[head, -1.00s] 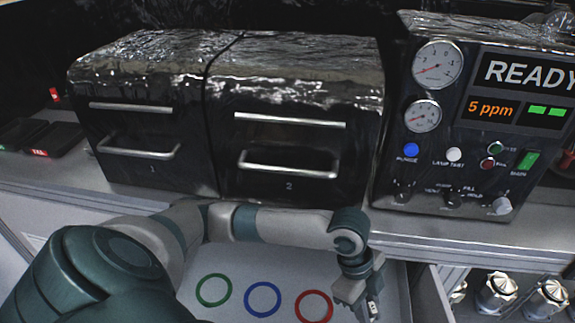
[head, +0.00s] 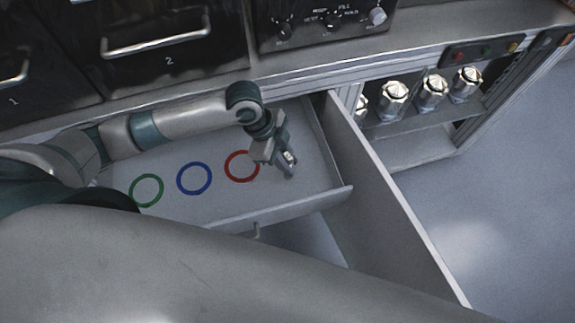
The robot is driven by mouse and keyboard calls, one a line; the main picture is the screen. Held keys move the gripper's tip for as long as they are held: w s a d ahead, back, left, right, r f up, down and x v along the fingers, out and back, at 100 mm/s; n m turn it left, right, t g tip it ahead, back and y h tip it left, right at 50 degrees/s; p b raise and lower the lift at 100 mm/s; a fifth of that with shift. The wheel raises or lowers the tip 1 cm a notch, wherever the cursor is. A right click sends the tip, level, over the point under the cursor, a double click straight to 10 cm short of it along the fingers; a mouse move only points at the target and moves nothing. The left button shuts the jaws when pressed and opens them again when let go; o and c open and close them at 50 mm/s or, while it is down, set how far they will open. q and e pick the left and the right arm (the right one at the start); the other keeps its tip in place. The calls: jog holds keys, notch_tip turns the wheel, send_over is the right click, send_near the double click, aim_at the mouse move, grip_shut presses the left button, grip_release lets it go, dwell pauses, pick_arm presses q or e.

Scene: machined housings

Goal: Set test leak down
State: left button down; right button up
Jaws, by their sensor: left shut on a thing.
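My left gripper (head: 286,166) reaches into the open drawer from the left, just right of the red ring. It is shut on a small pale metallic piece (head: 290,157), which I take to be the test leak. The fingers hide most of it, and I cannot tell whether it touches the drawer floor. The drawer floor (head: 222,205) carries a green ring (head: 147,190), a blue ring (head: 194,178) and a red ring (head: 241,166) in a row. My right gripper is not in view.
The drawer's front wall (head: 270,209) and a grey panel (head: 385,200) bound the space at the front and right. Several silver knobbed parts (head: 431,92) stand on a shelf to the right. Black cabinets (head: 165,40) stand behind. The floor at right is clear.

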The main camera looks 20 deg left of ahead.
pick_arm(q)
jog(key=shift+f, duration=0.55)
jog(key=shift+f+p, duration=0.5)
jog(key=shift+f, duration=0.8)
jog(key=shift+f, duration=0.15)
jog(key=c, duration=1.6)
grip_release()
jog(key=shift+o, duration=0.2)
